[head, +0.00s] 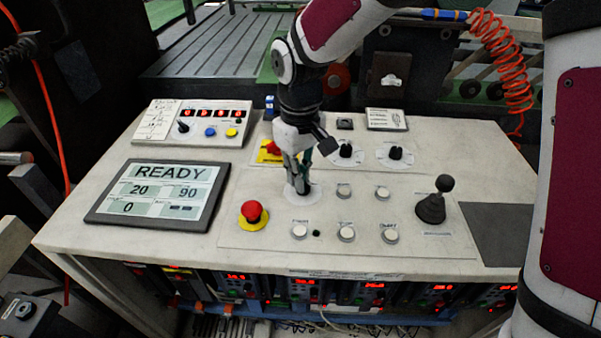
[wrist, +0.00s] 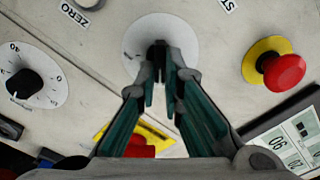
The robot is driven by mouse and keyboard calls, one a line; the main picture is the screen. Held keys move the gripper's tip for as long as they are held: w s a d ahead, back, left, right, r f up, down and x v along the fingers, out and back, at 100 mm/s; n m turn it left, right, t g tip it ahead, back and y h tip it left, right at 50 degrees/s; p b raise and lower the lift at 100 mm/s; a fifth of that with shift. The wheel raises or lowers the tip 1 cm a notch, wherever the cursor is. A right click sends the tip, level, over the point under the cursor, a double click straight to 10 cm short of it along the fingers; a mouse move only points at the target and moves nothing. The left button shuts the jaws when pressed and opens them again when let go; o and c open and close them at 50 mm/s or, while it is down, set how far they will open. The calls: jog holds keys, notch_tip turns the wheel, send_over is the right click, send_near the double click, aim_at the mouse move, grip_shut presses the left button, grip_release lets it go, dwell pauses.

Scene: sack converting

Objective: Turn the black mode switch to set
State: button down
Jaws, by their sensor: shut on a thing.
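The black mode switch (wrist: 156,50) shows as a small dark knob on a round white dial plate (wrist: 185,32) in the wrist view. My gripper (wrist: 160,68) is at the knob with its fingertips closed around it, the fingers pointing down at the panel. In the head view my gripper (head: 301,190) stands over the same white dial plate (head: 316,189), left of the white buttons. There the fingers hide most of the knob. The dial's markings are too small or covered, so I cannot tell which position the switch points to.
A red mushroom button (head: 251,211) on a yellow base sits left of the dial. Two black knobs (head: 395,153) are behind it, and a black joystick (head: 432,205) stands at the right. Several white buttons (head: 346,233) lie close by. A display reading READY (head: 160,193) is at the left.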

jog(key=shift+a+n, duration=0.1)
jog(key=shift+n, duration=0.2)
jog(key=c, duration=1.7)
grip_release()
jog(key=shift+r, duration=6)
jog(key=s+d+r+m+t, duration=0.1)
jog(key=s+d+m, duration=0.2)
jog(key=s+d, duration=0.4)
jog(key=s+d+r+m+t+p, duration=0.1)
jog(key=s+d+m, duration=0.2)
jog(key=s+d, duration=0.4)
jog(key=s+d+r+m+t, duration=0.1)
jog(key=s+d+m+t, duration=0.1)
jog(key=s+d, duration=0.5)
jog(key=shift+s+r+m+p, duration=0.15)
jog(key=shift+s+r+m, duration=0.05)
jog(key=shift+s, duration=0.3)
jog(key=shift+s+r+m+p, duration=0.15)
jog(key=shift+s+r+m, duration=0.05)
jog(key=shift+s, duration=0.25)
